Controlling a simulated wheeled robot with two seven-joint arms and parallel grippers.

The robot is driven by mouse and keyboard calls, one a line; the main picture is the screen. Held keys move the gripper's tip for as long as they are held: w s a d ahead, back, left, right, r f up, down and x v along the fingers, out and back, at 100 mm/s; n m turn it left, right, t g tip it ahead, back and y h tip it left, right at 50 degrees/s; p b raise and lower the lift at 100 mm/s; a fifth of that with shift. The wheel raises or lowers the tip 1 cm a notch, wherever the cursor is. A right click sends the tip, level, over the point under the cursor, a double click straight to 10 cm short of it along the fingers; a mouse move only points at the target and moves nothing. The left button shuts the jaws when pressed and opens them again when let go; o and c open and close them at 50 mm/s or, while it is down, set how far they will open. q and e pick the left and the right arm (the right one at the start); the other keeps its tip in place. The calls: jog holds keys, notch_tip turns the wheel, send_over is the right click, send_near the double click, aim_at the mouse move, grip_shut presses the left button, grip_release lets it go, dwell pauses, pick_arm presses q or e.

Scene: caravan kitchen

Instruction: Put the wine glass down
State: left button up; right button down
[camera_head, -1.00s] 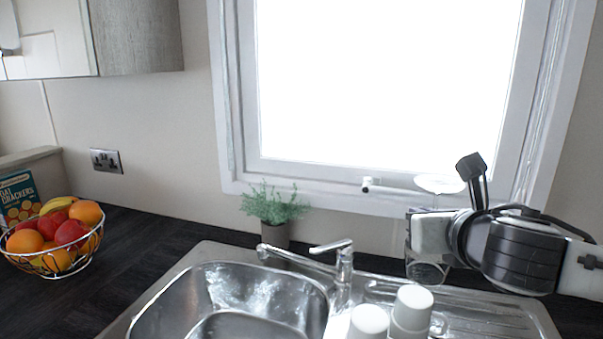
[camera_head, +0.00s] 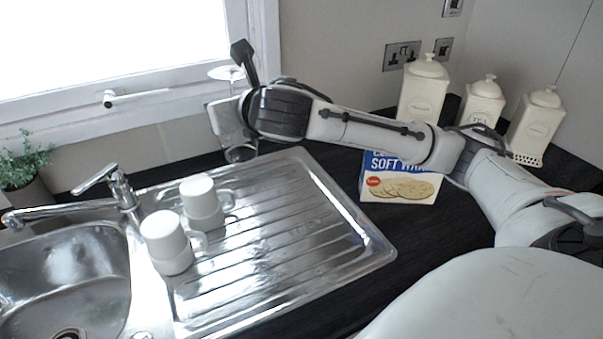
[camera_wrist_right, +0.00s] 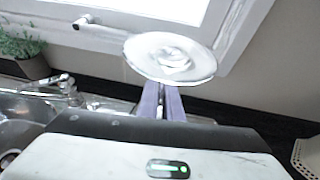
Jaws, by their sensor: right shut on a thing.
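The clear wine glass (camera_head: 226,73) is upside down near the window, at the back of the counter. Its round foot is on top, and the foot also fills the upper middle of the right wrist view (camera_wrist_right: 170,56). The bowl hangs below, partly hidden by my gripper. My right gripper (camera_head: 226,112) is shut on the glass below the foot, and its fingers show under the foot in the wrist view (camera_wrist_right: 163,101). I cannot tell whether the rim touches the counter. My left gripper is not in view.
Two white mugs (camera_head: 200,205) stand on the left of the ribbed steel drainer (camera_head: 290,225), whose right part is clear. The tap (camera_head: 121,190) and sink (camera_head: 65,265) lie left. A cracker box (camera_head: 398,180) and cream canisters (camera_head: 424,90) stand right, around my arm.

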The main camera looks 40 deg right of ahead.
jog(key=s+d+f+m+g+h, duration=0.1)
jog(key=s+d+f+m+h, duration=0.1)
jog(key=d, duration=0.5)
jog(key=s+d+f+m+h, duration=0.1)
jog(key=s+d, duration=0.1)
jog(key=d, duration=0.5)
jog(key=f, duration=0.3)
jog(key=f+b, duration=0.1)
jog(key=f, duration=0.6)
jog(key=shift+w+d+f+b, duration=0.1)
jog(key=shift+d+b, duration=0.15)
jog(key=shift+b, duration=0.05)
jog(key=c, duration=2.3)
grip_release()
jog(key=shift+f, duration=0.1)
jog(key=o, duration=0.4)
jog(key=shift+c, duration=0.2)
